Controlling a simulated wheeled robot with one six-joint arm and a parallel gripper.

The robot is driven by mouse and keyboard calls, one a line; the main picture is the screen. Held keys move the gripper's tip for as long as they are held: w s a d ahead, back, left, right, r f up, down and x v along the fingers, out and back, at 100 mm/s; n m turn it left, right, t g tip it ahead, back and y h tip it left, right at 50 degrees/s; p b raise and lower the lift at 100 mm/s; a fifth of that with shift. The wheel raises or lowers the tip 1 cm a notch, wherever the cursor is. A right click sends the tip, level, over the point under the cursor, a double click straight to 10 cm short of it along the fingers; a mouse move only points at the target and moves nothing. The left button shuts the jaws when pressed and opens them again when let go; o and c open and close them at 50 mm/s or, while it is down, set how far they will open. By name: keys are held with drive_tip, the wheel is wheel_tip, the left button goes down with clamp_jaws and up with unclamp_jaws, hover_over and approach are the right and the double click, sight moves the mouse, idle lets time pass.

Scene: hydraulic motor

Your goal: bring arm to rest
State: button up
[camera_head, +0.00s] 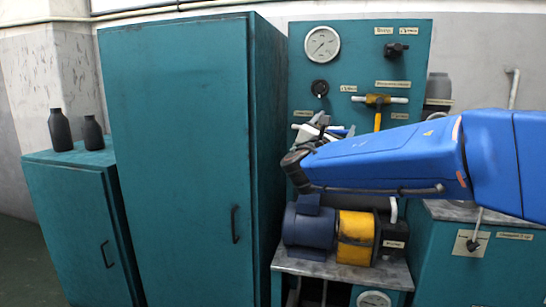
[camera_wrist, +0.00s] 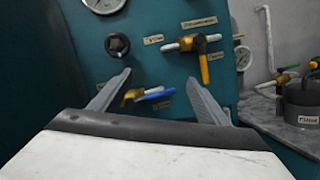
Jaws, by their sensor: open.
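My gripper (camera_wrist: 150,96) shows in the wrist view with its two grey fingers spread apart and nothing between them. It faces the teal panel (camera_wrist: 150,25). Behind the fingertips is a brass valve with a blue handle (camera_wrist: 153,95); I cannot tell its exact distance from the fingers. In the head view my blue arm (camera_head: 390,155) reaches in from the right, in front of the panel (camera_head: 350,60) and above the motor. The arm hides part of the panel's lower half, and the fingers are hard to make out there.
A blue and yellow motor (camera_head: 355,238) sits on a bench below my arm. A yellow-handled valve (camera_wrist: 202,62) and a black knob (camera_wrist: 117,44) are on the panel. A tall teal cabinet (camera_head: 180,150) stands left, with two dark bottles (camera_head: 60,130) on a lower cabinet beyond it.

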drive_tip(key=s+d+f+m+g+y, duration=0.1)
drive_tip(key=s+d+f+m+g, duration=0.9)
drive_tip(key=s+d+f+m, duration=0.65)
drive_tip(key=s+a+f+m+g+y, duration=0.1)
drive_tip(key=s+a+f+m+y, duration=0.3)
drive_tip(key=s+f, duration=0.5)
drive_tip(key=s+a+f+m+g+y, duration=0.2)
drive_tip(key=s+a+f+m+y, duration=0.3)
drive_tip(key=s+f, duration=0.4)
drive_tip(key=s+a, duration=0.1)
drive_tip(key=s, duration=0.4)
drive_tip(key=shift+a, duration=0.25)
